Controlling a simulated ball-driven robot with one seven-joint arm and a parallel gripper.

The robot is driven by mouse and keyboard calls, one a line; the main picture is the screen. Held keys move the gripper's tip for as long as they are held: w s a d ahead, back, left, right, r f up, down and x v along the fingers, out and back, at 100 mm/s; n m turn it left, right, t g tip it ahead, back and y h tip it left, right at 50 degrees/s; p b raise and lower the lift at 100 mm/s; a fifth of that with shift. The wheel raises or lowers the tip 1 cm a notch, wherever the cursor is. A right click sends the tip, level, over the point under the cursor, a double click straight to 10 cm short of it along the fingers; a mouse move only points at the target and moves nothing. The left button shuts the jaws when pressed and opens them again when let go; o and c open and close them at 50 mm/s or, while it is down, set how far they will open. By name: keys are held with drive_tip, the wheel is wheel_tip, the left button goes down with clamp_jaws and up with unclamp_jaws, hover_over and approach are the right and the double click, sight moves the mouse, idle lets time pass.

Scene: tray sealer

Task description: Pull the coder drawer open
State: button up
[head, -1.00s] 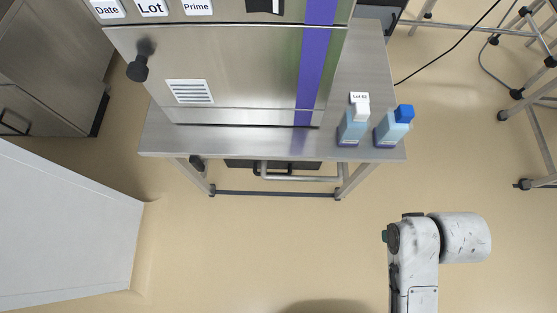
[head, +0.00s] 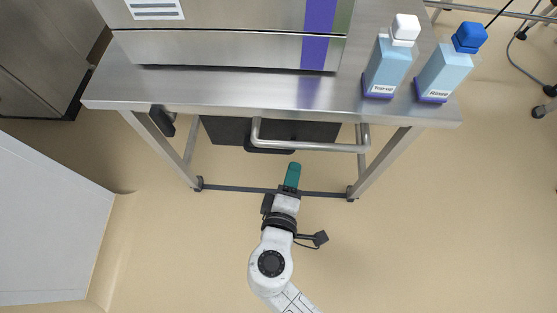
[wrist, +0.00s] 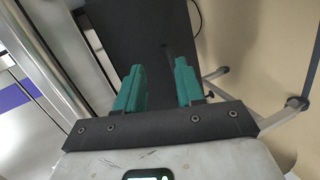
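Under the steel table, a dark drawer-like box (head: 225,130) with a bent steel bar handle (head: 310,147) across its front shows in the head view. I take this to be the coder drawer; no label is readable on it. My gripper (head: 292,168) is just in front of and below the handle in that view, apart from it as far as I can tell. In the wrist view the two teal fingers (wrist: 159,72) are spread with nothing between them. A dark panel (wrist: 150,30) lies beyond them, and a steel bar (wrist: 92,45) runs at their left.
A steel machine with a purple stripe (head: 315,50) stands on the table (head: 230,90). A white-capped bottle (head: 387,68) and a blue-capped bottle (head: 443,72) stand at the table's right. Table legs (head: 385,160) flank the drawer. The floor in front is clear.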

sight(269, 149)
drive_tip(key=s+a+f+n+t+y+b, duration=0.1)
drive_tip(key=a+f+n+y+b, duration=0.15)
drive_tip(key=a, duration=0.35)
drive_tip(key=x, duration=0.3)
drive_tip(key=b+x, duration=0.1)
drive_tip(key=x, duration=0.3)
drive_tip(key=r+x, duration=0.1)
drive_tip(key=x, duration=0.2)
drive_tip(key=shift+w+f, duration=0.1)
drive_tip(key=shift+w, duration=0.15)
drive_tip(key=shift+c, duration=0.4)
clamp_jaws()
